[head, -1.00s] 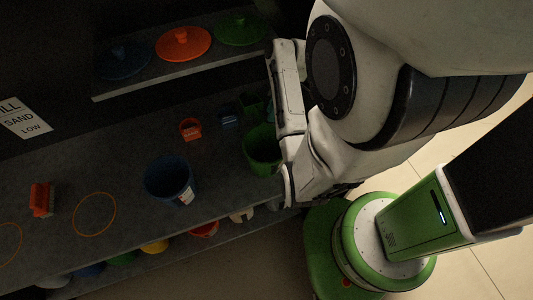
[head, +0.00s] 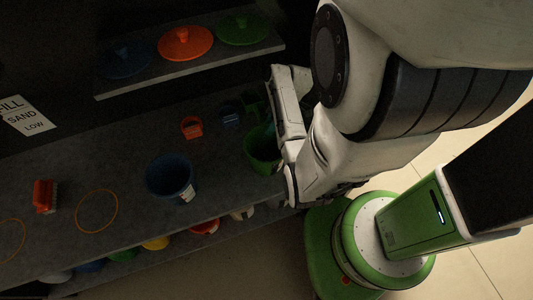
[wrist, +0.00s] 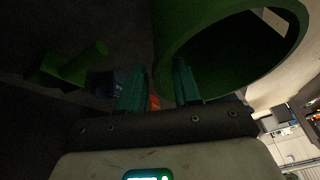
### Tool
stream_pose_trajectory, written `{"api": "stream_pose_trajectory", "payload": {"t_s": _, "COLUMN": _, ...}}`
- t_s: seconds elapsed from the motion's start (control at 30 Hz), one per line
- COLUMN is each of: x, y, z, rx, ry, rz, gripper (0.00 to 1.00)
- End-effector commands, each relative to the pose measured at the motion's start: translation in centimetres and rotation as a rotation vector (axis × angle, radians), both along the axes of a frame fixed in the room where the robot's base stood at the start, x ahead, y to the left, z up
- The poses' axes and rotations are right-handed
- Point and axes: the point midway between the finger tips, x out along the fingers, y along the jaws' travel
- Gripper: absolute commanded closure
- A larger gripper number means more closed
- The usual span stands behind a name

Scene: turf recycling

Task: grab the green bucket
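The green bucket (head: 259,150) stands on the dark shelf, beside my white wrist, in the head view. My arm hides its right part. In the wrist view the bucket (wrist: 215,20) fills the upper right, with its round open mouth towards the camera. My gripper (wrist: 158,85) shows two teal fingers spread apart, so it is open. The left finger is outside the bucket's rim. The right finger overlaps the bucket's mouth, so the rim appears to lie between them. I cannot tell whether either finger touches the wall.
A blue bucket (head: 170,177) stands left of the green one. A small orange container (head: 191,127) and a dark blue one (head: 231,115) are behind. Lids, including an orange one (head: 186,43), lie on the upper shelf.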

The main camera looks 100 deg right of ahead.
Motion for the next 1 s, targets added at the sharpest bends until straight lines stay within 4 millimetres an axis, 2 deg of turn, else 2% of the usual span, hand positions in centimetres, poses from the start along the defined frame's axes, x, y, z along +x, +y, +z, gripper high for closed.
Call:
{"api": "stream_pose_trajectory", "payload": {"t_s": 0.13, "x": 0.46, "y": 0.1, "z": -1.16, "rx": -0.001, "ry": 0.0, "rz": 0.0, "gripper": 0.67}}
{"api": "stream_pose_trajectory", "payload": {"t_s": 0.37, "x": 0.52, "y": 0.08, "z": -1.32, "rx": -0.002, "ry": 0.0, "rz": -0.001, "gripper": 0.67}}
{"api": "stream_pose_trajectory", "payload": {"t_s": 0.73, "x": 0.53, "y": 0.07, "z": -1.29, "rx": -0.002, "ry": 0.0, "rz": -0.001, "gripper": 1.0}}
{"api": "stream_pose_trajectory", "payload": {"t_s": 1.0, "x": 0.53, "y": 0.08, "z": -1.28, "rx": -0.002, "ry": 0.0, "rz": -0.001, "gripper": 1.0}}
